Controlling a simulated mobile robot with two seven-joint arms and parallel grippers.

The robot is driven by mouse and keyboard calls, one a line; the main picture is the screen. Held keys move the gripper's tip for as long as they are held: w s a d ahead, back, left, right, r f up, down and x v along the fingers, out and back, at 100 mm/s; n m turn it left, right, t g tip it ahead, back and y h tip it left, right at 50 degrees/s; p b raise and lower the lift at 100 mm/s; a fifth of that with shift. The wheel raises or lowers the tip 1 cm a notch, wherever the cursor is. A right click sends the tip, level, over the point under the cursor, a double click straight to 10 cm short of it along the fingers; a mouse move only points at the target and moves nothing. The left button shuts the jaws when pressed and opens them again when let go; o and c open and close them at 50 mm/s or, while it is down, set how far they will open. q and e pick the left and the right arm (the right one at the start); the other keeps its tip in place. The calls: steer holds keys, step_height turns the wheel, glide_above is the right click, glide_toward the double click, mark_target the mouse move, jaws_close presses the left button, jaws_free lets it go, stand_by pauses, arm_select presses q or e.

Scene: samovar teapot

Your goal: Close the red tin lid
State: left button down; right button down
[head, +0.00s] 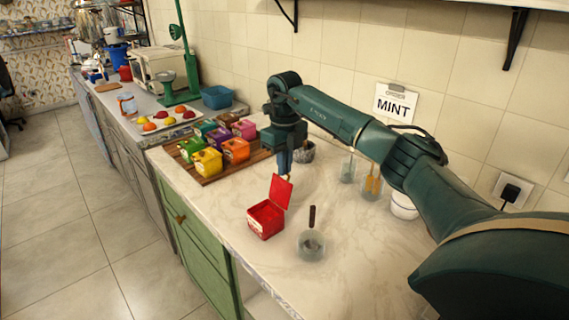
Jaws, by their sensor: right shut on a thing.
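The red tin (266,220) stands on the pale marble counter (350,262) with its box open at the top. Its red lid (281,192) is raised, standing nearly upright at the back right edge of the tin. My right gripper (286,174) reaches down from above and is shut at the top edge of the lid. The fingertips are small in the picture, so the exact grip is hard to see. My left gripper is out of view.
A glass bowl (311,246) with a dark-handled scoop (312,216) stands right of the tin. Several coloured tins stand on a wooden board (262,153) at the left. Glass jars (371,186) and a white container (403,206) stand near the wall. The counter's front right is clear.

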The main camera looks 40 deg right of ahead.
steer(key=shift+a+r+p, duration=0.1)
steer(key=shift+a+p, duration=0.2)
steer(key=shift+a, duration=0.05)
stand_by(0.5)
steer(key=a+p, duration=0.2)
steer(key=a, duration=0.4)
steer(key=shift+s+a+f, duration=0.15)
steer(key=shift+s+f, duration=0.15)
steer(key=shift+f, duration=0.05)
stand_by(0.5)
steer(key=c, duration=1.6)
jaws_free()
steer(key=shift+r, duration=0.1)
step_height(320, 180, up, 13)
steer(key=shift+b, duration=0.6)
